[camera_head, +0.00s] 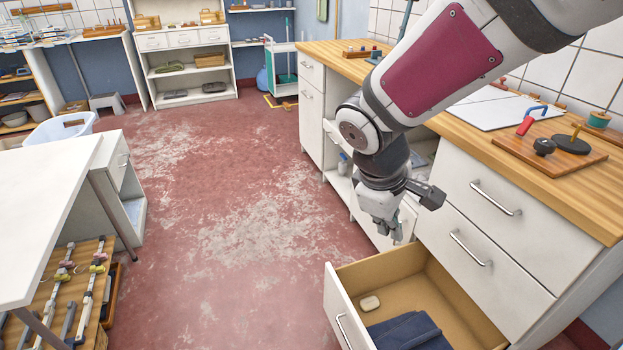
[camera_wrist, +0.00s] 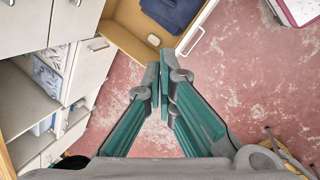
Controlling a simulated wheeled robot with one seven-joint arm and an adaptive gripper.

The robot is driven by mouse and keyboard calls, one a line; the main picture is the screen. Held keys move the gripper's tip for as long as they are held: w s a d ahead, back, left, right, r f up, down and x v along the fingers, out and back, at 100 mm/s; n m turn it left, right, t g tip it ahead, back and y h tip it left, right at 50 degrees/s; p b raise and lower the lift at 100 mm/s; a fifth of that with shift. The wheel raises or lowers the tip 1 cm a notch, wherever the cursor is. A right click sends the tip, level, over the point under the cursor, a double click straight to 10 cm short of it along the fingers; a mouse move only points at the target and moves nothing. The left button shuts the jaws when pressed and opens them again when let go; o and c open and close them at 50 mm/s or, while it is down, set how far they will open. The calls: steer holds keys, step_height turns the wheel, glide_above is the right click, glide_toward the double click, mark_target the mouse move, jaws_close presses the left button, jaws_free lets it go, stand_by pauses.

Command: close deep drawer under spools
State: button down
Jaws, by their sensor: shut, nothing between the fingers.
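The deep drawer (camera_head: 345,303) is pulled well out from the bottom of the right-hand cabinet, below two shut drawers. Its white front with a bar handle (camera_head: 343,329) faces left. Inside lie a folded dark blue cloth (camera_head: 410,332) and a small pale item (camera_head: 370,303). In the wrist view the drawer (camera_wrist: 140,25) is at the top, with its front and handle at the upper right. A green spool (camera_head: 597,119) stands on the worktop above. My gripper (camera_head: 398,238) is shut and empty, just beyond the drawer's far side and apart from its front.
The red floor (camera_head: 235,220) is clear left of the drawer. A white table (camera_head: 45,200) stands at left.

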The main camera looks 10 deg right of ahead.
steer(key=w+a+f+n+h+b, duration=0.1)
steer(key=w+a+f+n+b, duration=0.25)
steer(key=f, duration=0.65)
steer(key=w+a+f+n+b, duration=0.2)
steer(key=w+f+b, duration=0.15)
steer(key=f, duration=0.55)
steer(key=n+b, duration=0.6)
steer(key=b, duration=0.6)
glide_above(341, 327)
steer(key=shift+g, duration=0.4)
steer(key=shift+f, duration=15.25)
